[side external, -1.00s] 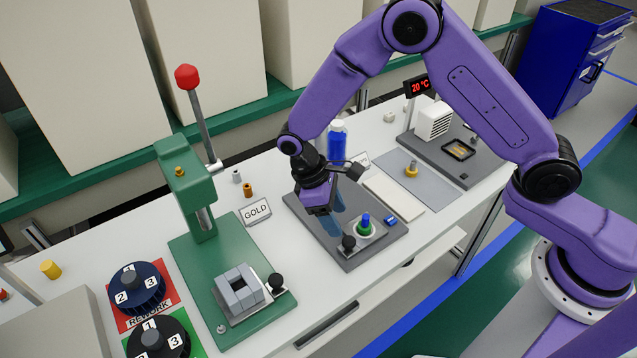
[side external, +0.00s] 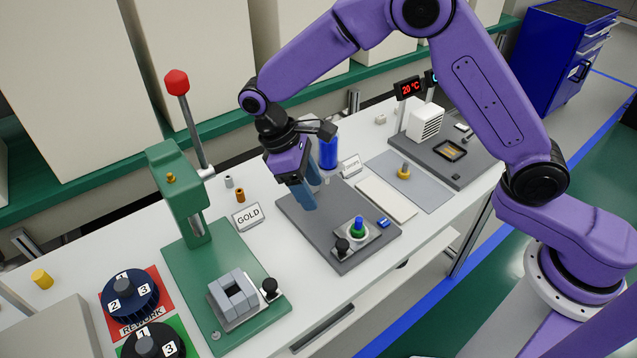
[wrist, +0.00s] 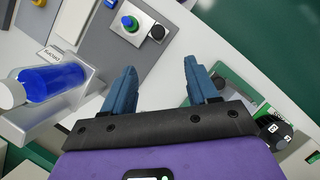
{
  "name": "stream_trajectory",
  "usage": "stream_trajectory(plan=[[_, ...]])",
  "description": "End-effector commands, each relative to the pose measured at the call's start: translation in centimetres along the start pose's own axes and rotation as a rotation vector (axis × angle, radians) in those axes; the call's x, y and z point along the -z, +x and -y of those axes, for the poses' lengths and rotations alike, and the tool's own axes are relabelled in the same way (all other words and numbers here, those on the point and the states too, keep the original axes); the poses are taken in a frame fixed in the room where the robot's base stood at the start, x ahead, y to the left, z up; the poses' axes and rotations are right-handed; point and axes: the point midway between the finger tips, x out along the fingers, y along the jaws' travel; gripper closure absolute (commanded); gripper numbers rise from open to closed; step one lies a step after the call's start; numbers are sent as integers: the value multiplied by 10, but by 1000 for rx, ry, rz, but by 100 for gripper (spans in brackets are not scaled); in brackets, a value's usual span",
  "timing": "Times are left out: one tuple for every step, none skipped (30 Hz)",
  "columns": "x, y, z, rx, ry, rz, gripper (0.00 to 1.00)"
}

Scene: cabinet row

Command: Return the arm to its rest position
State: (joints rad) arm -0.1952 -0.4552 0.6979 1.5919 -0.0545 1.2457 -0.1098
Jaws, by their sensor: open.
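My gripper (side external: 307,190) is a purple hand with two blue fingers, raised above the back left part of the dark grey plate (side external: 290,212). In the wrist view its fingers (wrist: 155,88) are spread wide apart with nothing between them. A green and blue piece (side external: 358,228) stands upright in a light block (side external: 372,238) on the plate, apart from the fingers. It also shows in the wrist view (wrist: 129,22), beyond the fingertips.
A green press (side external: 180,200) with a red-knobbed lever stands left of my gripper. A blue bottle (side external: 328,150) stands close behind it. A GOLD sign (side external: 247,216) is between press and plate. A heater-like white box (side external: 425,121) stands at the back right.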

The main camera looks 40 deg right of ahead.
Motion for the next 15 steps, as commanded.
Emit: stream_trajectory(plan=[[0,0,0,0,0,0,41],[0,0,0,0,0,0,41],[-1,0,0,0,-1,-1,41],[-2,-1,0,-1,-1,-3,41],[-3,-2,0,-2,-3,-6,41],[-7,-3,1,-4,-7,-12,41],[-10,-5,2,-6,-10,-17,41],[-14,-6,3,-9,-15,-25,41],[-21,-9,4,-13,-22,-37,41],[-27,-11,6,-16,-29,-47,41],[-33,-13,7,-19,-36,-56,41],[-43,-15,9,-24,-45,-71,41],[-50,-17,11,-28,-53,-83,41],[-58,-18,12,-31,-60,-94,41],[-68,-20,15,-35,-71,-108,41]])
